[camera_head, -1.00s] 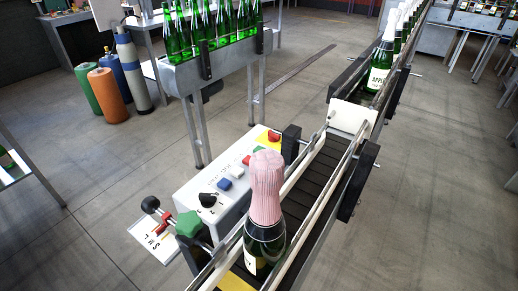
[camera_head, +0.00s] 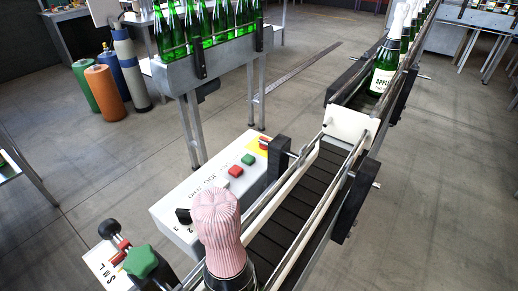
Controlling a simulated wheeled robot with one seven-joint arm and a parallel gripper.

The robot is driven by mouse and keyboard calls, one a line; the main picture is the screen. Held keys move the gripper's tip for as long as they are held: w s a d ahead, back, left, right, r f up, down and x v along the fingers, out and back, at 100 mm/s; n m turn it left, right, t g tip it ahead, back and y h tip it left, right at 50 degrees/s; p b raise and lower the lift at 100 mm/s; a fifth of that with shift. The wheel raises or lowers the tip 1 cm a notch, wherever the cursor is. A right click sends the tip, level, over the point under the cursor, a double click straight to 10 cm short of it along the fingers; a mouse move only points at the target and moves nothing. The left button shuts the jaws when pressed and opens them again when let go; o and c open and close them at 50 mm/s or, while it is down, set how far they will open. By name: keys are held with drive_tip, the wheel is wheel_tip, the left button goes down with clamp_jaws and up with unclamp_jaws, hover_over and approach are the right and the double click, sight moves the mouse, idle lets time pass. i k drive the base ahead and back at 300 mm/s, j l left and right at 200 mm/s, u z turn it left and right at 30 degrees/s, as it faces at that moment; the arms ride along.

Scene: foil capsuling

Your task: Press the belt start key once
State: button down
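The control box (camera_head: 175,205) stands on the left side of the belt (camera_head: 297,200). Its sloped top has a green key (camera_head: 249,159) and a red key (camera_head: 235,171). A pale key (camera_head: 223,184) is partly hidden by a bottle. The printing is too small to read, so I cannot tell by label which key is belt start. A bottle with a pink ribbed capsule (camera_head: 218,220) stands at the near end of the belt and covers part of the box. My gripper is not in view.
A red button (camera_head: 264,141) on a yellow patch is at the box's far end, and a black knob (camera_head: 183,215) at its near end. A green star knob (camera_head: 141,262) stands near left. A white plate (camera_head: 350,124) crosses the belt before the waiting bottles (camera_head: 384,75).

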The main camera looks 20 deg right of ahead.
sight(248, 160)
drive_tip(key=i+l+z, duration=0.1)
drive_tip(key=i+l, duration=0.6)
drive_tip(key=i, duration=0.05)
